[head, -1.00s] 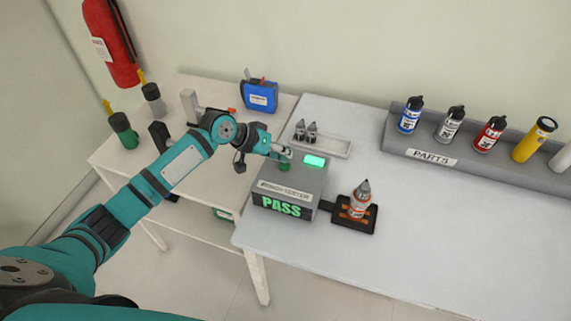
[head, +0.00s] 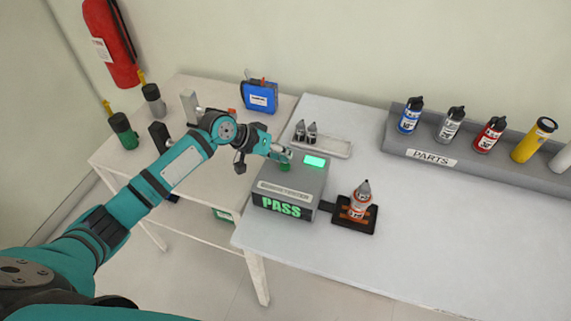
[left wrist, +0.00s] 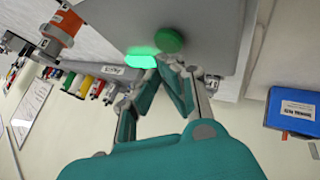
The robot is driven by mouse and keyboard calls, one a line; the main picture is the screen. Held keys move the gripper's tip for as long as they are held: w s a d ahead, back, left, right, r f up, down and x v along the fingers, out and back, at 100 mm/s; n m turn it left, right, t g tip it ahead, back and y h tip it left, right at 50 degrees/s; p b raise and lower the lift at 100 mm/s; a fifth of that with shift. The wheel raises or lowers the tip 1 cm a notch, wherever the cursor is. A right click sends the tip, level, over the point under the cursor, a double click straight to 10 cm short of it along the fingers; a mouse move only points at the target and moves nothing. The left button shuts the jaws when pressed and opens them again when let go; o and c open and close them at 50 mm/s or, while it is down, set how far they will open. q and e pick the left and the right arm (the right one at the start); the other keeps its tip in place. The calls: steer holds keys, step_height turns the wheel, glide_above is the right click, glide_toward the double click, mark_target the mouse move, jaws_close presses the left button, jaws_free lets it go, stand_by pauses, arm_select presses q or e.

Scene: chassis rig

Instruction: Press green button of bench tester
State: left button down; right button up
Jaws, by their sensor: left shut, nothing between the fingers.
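The bench tester (head: 300,186) is a grey box near the table's left edge, with PASS in green letters on its front and a lit green screen (head: 314,161) on top. Its round green button (head: 285,168) is partly covered by my left gripper (head: 286,156), which is shut and empty right over it. In the left wrist view the button (left wrist: 168,40) lies just beyond the fingertips (left wrist: 176,70); I cannot tell whether they touch it. My right gripper is not in view.
An orange-and-white bottle (head: 358,204) stands on a black pad (head: 342,224) right of the tester. A small tray (head: 335,148) with dark-tipped items lies behind it. A parts rack (head: 400,151) holds several bottles. A blue box (head: 260,97) stands on the left table. The front right is clear.

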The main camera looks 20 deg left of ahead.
arm_select(q)
steer(key=shift+f, duration=0.15)
steer(key=shift+f, duration=0.5)
steer(key=shift+r, duration=0.1)
stand_by(0.3)
steer(key=shift+r+p, duration=0.55)
step_height(320, 180, up, 6)
steer(key=p, duration=0.5)
steer(key=shift+p, duration=0.3)
steer(key=shift+s, duration=0.1)
